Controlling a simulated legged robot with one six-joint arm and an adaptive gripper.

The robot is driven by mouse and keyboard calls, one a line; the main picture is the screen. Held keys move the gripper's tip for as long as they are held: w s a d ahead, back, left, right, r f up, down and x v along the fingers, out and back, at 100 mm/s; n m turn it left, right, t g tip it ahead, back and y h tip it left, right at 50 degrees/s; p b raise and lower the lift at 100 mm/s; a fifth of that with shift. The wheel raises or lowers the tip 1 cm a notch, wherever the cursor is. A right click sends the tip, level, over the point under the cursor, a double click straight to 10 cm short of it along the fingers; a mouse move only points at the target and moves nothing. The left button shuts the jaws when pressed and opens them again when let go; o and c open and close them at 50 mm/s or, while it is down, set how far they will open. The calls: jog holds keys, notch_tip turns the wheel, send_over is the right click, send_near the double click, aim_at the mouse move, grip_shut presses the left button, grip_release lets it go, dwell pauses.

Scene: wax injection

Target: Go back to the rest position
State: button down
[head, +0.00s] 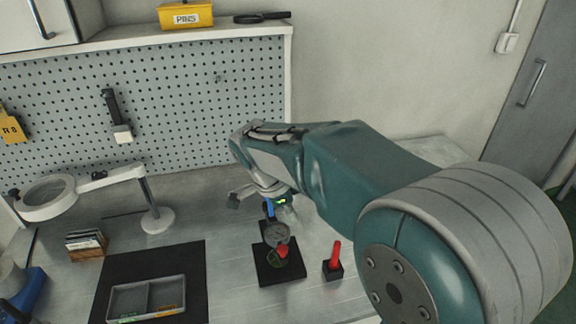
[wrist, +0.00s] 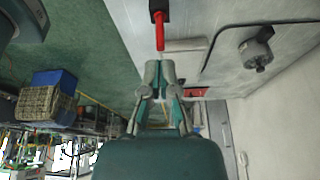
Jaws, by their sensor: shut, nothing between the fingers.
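My gripper (wrist: 158,70) is in the middle of the wrist view, its two fingertips together with nothing held between them. In the head view my arm reaches in from the right, and my gripper end is above the bench, partly hidden by the arm. A small device with a grey round part (head: 277,234) and a red part (head: 283,251) stands on a small black mat (head: 281,275) below it. A red-handled tool (head: 336,252) stands upright in a black block. A red tool with a black end (wrist: 160,32) shows just beyond my fingertips in the wrist view.
A magnifier lamp (head: 48,195) stands on the left of the bench. A grey two-compartment tray (head: 147,300) lies on a larger black mat (head: 190,262). A pegboard (head: 190,95) and a shelf with a yellow PINS box (head: 186,17) are behind. Bare metal bench (head: 222,240) shows between the mats.

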jog(key=s+d+r+n+t+y, duration=0.2)
jog(key=s+d+n, duration=0.4)
jog(key=s+n, duration=0.2)
jog(key=s+d+r+n+t+y, duration=0.2)
jog(key=s+d+n, duration=0.4)
jog(key=s, duration=0.5)
jog(key=shift+d+r+n+t, duration=0.3)
jog(key=shift+n+t, duration=0.2)
jog(key=shift+n, duration=0.6)
